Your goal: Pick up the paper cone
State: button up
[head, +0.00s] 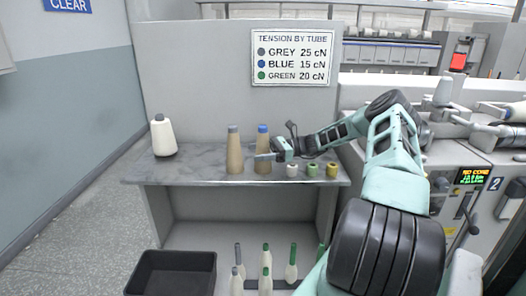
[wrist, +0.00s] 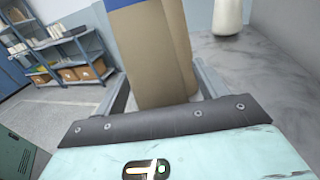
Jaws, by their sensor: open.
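Two tall brown paper cones stand upright on the grey shelf top (head: 200,172). One has a blue top (head: 262,140) and the other has a grey top (head: 234,152). My gripper (head: 267,157) reaches in from the right, low at the blue-topped cone. In the wrist view, the blue-topped cone (wrist: 150,55) stands between the open fingers of my gripper (wrist: 160,88), with gaps visible at the sides. The other brown cone (wrist: 183,50) shows partly hidden behind it. I cannot tell whether either finger touches a cone.
A white yarn cone (head: 163,137) stands at the shelf's left. A black bin (head: 172,272) is on the floor. The shelf between white and brown cones is clear.

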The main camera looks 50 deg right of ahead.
jog(key=shift+w+a, duration=0.15)
jog(key=shift+a, duration=0.05)
jog(key=c, duration=1.2)
jog(key=shift+o, duration=0.3)
jog(key=shift+o, duration=0.4)
